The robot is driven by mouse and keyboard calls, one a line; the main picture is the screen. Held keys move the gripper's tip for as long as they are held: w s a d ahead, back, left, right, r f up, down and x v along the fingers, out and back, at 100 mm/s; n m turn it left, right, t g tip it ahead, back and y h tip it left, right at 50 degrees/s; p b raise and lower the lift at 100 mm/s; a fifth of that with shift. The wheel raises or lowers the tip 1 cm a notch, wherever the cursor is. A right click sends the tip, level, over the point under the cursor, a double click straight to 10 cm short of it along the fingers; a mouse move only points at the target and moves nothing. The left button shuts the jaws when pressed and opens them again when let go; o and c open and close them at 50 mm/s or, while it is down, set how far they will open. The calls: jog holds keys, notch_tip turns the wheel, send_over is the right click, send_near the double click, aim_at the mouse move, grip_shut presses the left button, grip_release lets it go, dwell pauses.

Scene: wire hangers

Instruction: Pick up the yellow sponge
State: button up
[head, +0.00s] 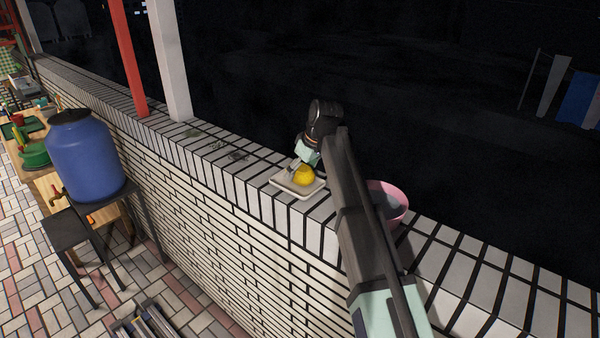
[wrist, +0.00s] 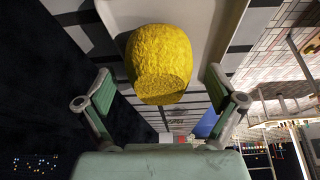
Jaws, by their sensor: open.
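The yellow sponge (head: 304,176) rests on a pale, shallow tray (head: 289,187) on top of the tiled wall. In the wrist view the sponge (wrist: 158,55) is a rounded, rough yellow lump with a flat cut face. The tray (wrist: 205,25) shows behind it there. My gripper (wrist: 159,84) is open, with one green-padded finger on each side of the sponge and a visible gap to both. In the head view my gripper (head: 299,167) is right at the sponge and partly hidden by my arm. Whether anything touches the sponge cannot be told.
A pink bowl (head: 390,202) stands on the wall right of the tray, partly behind my arm. The wall top (head: 215,152) to the left is mostly clear up to a white post (head: 170,62). A blue barrel (head: 85,155) stands on a dark stand at the left.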

aim_at(301, 167)
jog(key=c, duration=1)
jog(key=shift+c, duration=0.2)
jog(key=shift+r, duration=0.1)
notch_tip(301, 167, up, 20)
jog(key=b, duration=0.5)
jog(key=shift+c, duration=0.4)
